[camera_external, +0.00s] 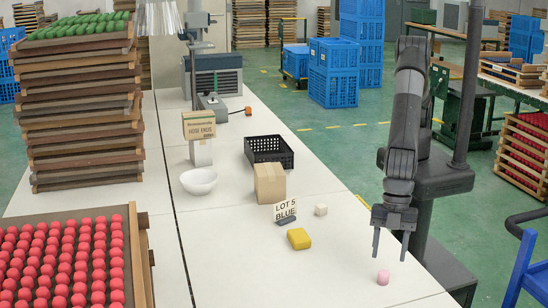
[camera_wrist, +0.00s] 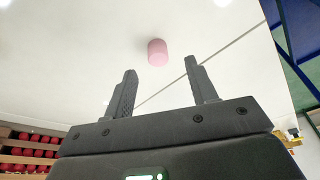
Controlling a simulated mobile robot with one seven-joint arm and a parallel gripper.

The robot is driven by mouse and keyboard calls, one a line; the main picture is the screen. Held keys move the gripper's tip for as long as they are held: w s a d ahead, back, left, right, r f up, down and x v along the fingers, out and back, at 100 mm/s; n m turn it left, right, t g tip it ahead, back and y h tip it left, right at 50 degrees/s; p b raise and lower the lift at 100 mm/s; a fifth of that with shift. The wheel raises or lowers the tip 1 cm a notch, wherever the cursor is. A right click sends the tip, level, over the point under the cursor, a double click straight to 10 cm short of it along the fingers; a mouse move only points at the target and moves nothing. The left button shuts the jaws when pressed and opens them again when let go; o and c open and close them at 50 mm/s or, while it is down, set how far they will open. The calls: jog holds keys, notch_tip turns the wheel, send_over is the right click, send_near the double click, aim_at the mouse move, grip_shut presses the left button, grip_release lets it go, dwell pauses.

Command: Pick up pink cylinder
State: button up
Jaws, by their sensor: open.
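The small pink cylinder (camera_external: 383,277) stands on the white table near its right edge. It also shows in the wrist view (camera_wrist: 157,52), beyond my fingertips and roughly between their lines, a little left of the middle of the gap. My gripper (camera_external: 391,246) points down above the table, with its fingers apart and nothing between them. In the wrist view my two fingers (camera_wrist: 160,75) stand spread, with a clear gap to the cylinder. The cylinder is unobstructed in both views.
A yellow block (camera_external: 299,239), a white cube (camera_external: 321,210), a "LOT 5 BLUE" sign (camera_external: 285,209) and a cardboard box (camera_external: 270,183) stand to the left. A black crate (camera_external: 287,158) is farther back. A tray of red balls (camera_external: 141,250) lies front left. The table around the cylinder is clear.

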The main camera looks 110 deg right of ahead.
aim_at(384, 272)
jog(key=shift+w+x, duration=0.1)
jog(key=shift+x, duration=1.4)
jog(key=shift+w+x, duration=0.15)
jog(key=shift+x, duration=1.3)
jog(key=shift+c, duration=0.2)
jog(key=c, duration=1)
jog(key=shift+r, duration=0.15)
